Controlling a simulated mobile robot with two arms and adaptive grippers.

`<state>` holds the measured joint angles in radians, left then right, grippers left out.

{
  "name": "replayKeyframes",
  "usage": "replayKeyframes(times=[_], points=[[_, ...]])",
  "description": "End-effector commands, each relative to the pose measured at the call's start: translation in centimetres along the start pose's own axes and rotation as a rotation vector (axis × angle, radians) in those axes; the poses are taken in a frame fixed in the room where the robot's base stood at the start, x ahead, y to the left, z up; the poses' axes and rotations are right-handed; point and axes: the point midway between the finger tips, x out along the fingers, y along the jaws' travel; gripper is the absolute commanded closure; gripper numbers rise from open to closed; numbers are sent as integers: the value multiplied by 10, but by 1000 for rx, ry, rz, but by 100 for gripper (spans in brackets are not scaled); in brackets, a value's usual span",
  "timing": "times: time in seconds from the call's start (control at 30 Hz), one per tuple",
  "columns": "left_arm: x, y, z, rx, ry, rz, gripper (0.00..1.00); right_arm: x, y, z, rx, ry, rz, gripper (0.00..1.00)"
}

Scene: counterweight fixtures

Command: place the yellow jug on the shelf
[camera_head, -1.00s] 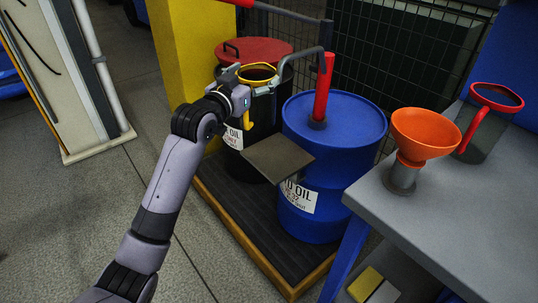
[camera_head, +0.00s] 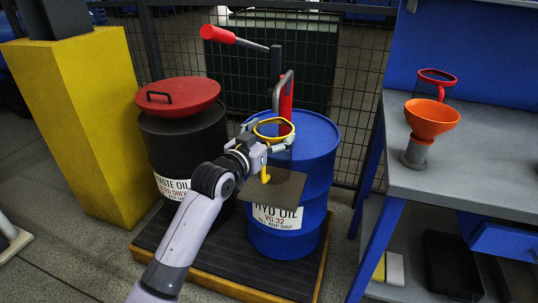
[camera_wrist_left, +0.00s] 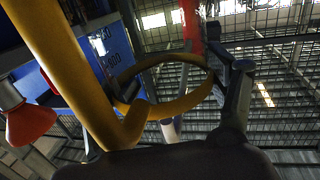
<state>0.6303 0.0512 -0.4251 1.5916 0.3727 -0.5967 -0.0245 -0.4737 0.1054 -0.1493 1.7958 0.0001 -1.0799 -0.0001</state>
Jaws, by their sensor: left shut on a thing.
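The yellow jug shows its yellow rim (camera_head: 273,127) and yellow handle (camera_head: 265,174); its see-through body is hard to make out. My left gripper (camera_head: 264,143) is shut on the jug, in front of the blue drum's pump. In the left wrist view the yellow rim (camera_wrist_left: 190,97) and thick yellow handle (camera_wrist_left: 70,70) are close to the lens. A flat grey-brown plate, apparently the shelf (camera_head: 285,190), is at the blue drum's front, below the jug. Whether the jug's base touches it cannot be told. My right gripper is not in view.
The blue drum (camera_head: 312,160) has a pump with a red handle (camera_head: 218,34) and a grey spout above the jug. A black drum with a red lid (camera_head: 178,95) is left. A grey bench (camera_head: 480,150) holds an orange funnel (camera_head: 432,117) and a red-rimmed jug (camera_head: 437,77).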

Motion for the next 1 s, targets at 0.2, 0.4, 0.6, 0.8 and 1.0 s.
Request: replayKeyframes(times=[0.2, 0.4, 0.6, 0.8, 1.0], points=[[0, -5, 25, 4, 4, -8, 81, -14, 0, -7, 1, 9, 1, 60], [0, -6, 40, 6, 6, -9, 81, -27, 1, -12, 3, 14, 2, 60], [0, -6, 39, 7, 7, -10, 81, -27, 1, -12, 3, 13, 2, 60], [0, -6, 42, 7, 6, -11, 18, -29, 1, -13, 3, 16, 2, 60], [0, -6, 42, 7, 6, -11, 5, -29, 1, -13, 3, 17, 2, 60]])
